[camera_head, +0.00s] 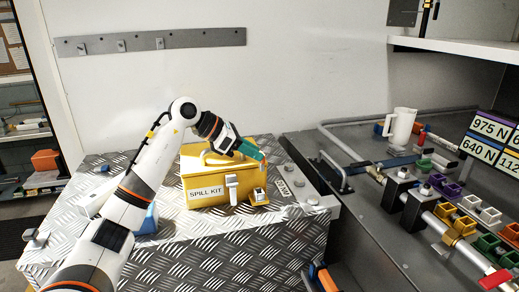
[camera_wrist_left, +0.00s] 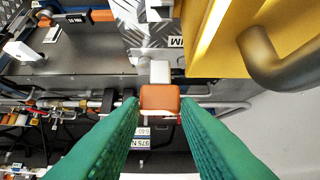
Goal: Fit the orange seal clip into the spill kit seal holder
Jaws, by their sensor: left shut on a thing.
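My left gripper (camera_head: 262,160) has green fingers and hangs at the right end of the yellow spill kit (camera_head: 208,196). In the left wrist view, its fingers (camera_wrist_left: 160,104) are shut on the orange seal clip (camera_wrist_left: 160,97), which shows between the fingertips. In the head view the clip is too small and covered to make out well. A small pale fitting (camera_head: 259,196) on a yellow base, likely the seal holder, sits at the box's front right, below the gripper. The clip appears apart from it. My right gripper does not show.
The spill kit stands on a diamond-plate surface (camera_head: 225,258), with a grey latch (camera_head: 232,188) on its front. To the right is a dark bench with a white jug (camera_head: 400,126), pipes and coloured clips. The plate's front is clear.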

